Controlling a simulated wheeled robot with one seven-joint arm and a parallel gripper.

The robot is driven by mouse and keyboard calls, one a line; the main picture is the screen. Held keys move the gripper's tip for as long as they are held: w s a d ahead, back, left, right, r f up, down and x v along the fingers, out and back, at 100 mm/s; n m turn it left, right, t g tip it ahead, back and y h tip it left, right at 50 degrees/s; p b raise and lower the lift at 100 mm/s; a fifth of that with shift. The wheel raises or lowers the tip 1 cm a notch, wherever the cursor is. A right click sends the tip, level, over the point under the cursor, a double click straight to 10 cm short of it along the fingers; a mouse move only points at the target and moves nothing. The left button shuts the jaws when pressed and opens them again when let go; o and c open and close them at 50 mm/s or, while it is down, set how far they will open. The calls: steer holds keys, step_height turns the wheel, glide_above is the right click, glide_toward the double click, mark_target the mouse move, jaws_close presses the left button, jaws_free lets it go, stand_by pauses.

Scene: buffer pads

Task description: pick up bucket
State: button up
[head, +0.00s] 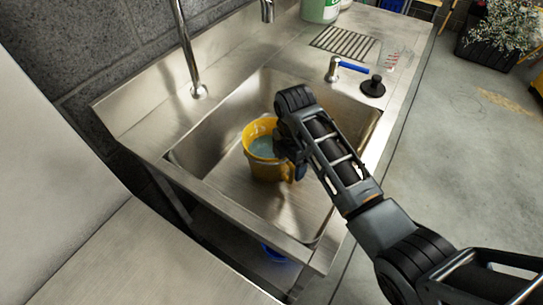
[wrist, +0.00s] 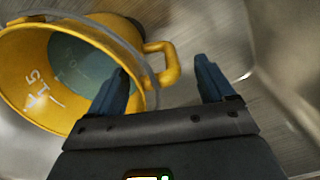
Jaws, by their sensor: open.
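The yellow bucket (head: 256,150) stands in the sink basin in the head view, partly hidden by my arm. Greenish-grey liquid or an inner surface shows inside it. In the wrist view the bucket (wrist: 30,88) lies at the upper left, with white marks on its inner wall, a pale wire bail and a yellow side handle (wrist: 170,66). My gripper (wrist: 165,85) is open, its two dark blue fingers apart. The side handle shows just beyond and between the fingertips; I cannot tell whether they touch it. In the head view my gripper is mostly hidden behind the wrist.
The steel sink (head: 222,188) has raised walls around the bucket. A tap (head: 190,60) rises at its back left. A blue-handled tool (head: 346,67), a black plunger-like piece (head: 373,86), a clear cup (head: 396,54) and a drain rack (head: 344,41) occupy the right counter.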

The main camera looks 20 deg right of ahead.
steer(key=shift+f, duration=0.1)
jaws_close()
stand_by(0.8)
stand_by(0.4)
